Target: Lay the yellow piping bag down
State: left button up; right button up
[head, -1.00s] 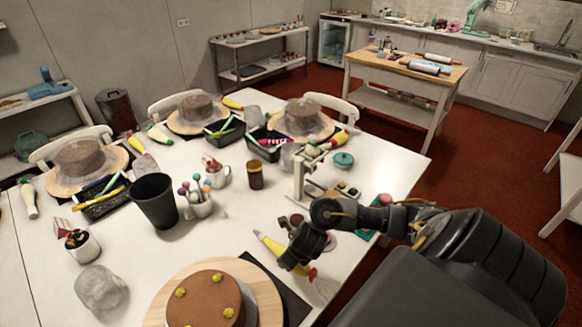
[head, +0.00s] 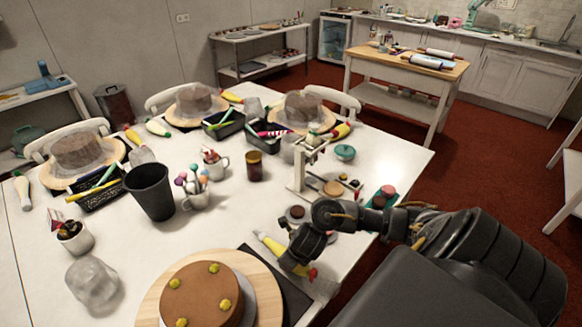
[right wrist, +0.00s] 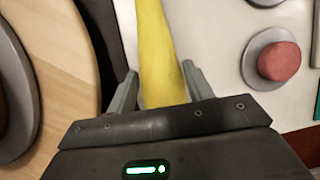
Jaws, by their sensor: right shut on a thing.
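The yellow piping bag (head: 268,242) shows in the head view beside the dark mat and the cake board, with a red end (head: 313,273). My right gripper (head: 292,262) is shut on it, and the arm hides part of the bag. In the right wrist view the yellow bag (right wrist: 160,50) runs lengthwise between the two grey fingers of my right gripper (right wrist: 161,92). I cannot tell whether the bag touches the table. My left gripper is not in view.
A brown cake (head: 205,288) with yellow dollops sits on a round wooden board (head: 150,308) left of the bag. A dark mat (head: 290,296) lies beneath. A red-topped round piece (right wrist: 279,61) is to the right. A black bin (head: 152,195) and mugs stand farther left.

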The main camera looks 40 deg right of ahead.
jog(key=shift+f+b, duration=0.35)
jog(key=o, duration=0.8)
jog(key=shift+r, duration=0.1)
jog(key=shift+c, duration=0.2)
jog(key=p+v, duration=0.6)
jog(key=v, duration=0.4)
jog(key=shift+w, duration=0.15)
jog(key=shift+s+r, duration=0.3)
jog(key=shift+r, duration=0.1)
